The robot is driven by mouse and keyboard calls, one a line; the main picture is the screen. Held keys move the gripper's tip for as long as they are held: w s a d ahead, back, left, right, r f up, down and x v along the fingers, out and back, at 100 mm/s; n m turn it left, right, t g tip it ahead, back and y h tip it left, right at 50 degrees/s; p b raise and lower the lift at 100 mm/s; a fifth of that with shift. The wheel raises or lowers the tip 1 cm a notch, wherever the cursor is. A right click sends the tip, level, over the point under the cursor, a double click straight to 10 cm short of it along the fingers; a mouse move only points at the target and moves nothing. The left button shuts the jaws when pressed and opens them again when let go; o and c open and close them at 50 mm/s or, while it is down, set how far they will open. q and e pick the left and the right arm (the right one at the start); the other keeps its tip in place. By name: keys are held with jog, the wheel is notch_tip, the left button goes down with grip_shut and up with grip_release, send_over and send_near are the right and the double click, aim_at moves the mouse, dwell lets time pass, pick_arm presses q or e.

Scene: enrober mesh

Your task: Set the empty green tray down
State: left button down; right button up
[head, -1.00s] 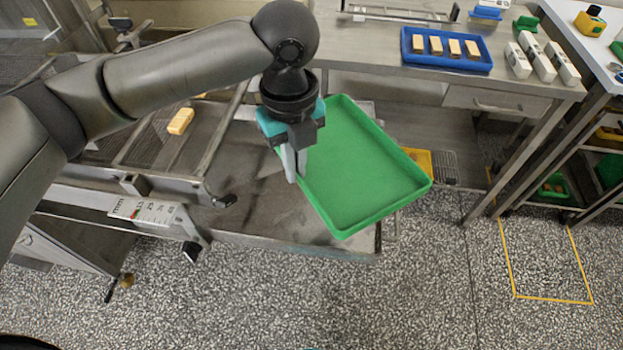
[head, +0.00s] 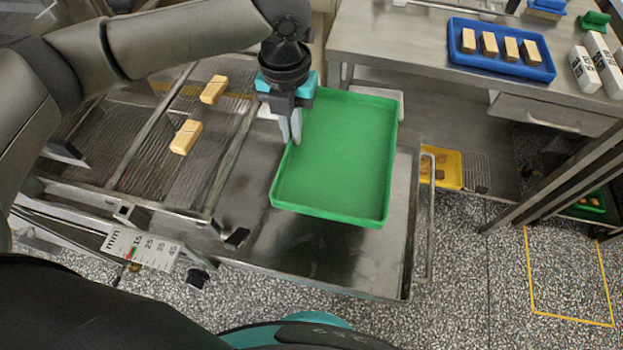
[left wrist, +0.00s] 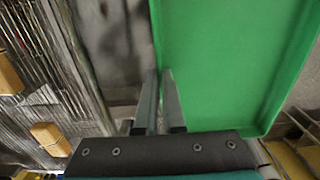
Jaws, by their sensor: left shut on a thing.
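The empty green tray (head: 338,155) is in the middle of the head view, over a grey metal surface (head: 300,255). My left gripper (head: 291,138) is shut on the tray's left wall near its far corner. In the left wrist view the two fingers (left wrist: 160,105) straddle the tray wall, and the green tray (left wrist: 225,65) fills the right part. I cannot tell whether the tray's underside touches the metal surface. My right gripper is not in view.
A wire mesh belt (head: 130,140) with tan bars (head: 186,137) lies left of the tray. A steel table (head: 400,35) behind holds a blue tray (head: 500,65) with several bars. A yellow bin (head: 448,168) stands at right. Bare metal shows in front of the green tray.

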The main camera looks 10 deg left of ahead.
pick_arm(q)
notch_tip(320, 180, down, 8)
jog(key=shift+s+r+b, duration=0.1)
jog(key=shift+s+b, duration=0.05)
jog(key=shift+b, duration=0.75)
notch_tip(320, 180, down, 5)
jog(key=shift+d+f+b, duration=0.1)
jog(key=shift+b, duration=0.55)
jog(key=shift+f, duration=0.15)
notch_tip(320, 180, down, 4)
jog(key=shift+r+b, duration=0.25)
jog(key=shift+b, duration=0.4)
jog(key=shift+f, duration=0.2)
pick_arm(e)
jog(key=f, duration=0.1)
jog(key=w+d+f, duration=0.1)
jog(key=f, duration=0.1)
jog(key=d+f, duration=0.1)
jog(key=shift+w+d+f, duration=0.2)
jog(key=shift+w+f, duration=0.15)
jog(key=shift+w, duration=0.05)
pick_arm(q)
jog(key=shift+f, duration=0.15)
jog(key=c, duration=1)
grip_release()
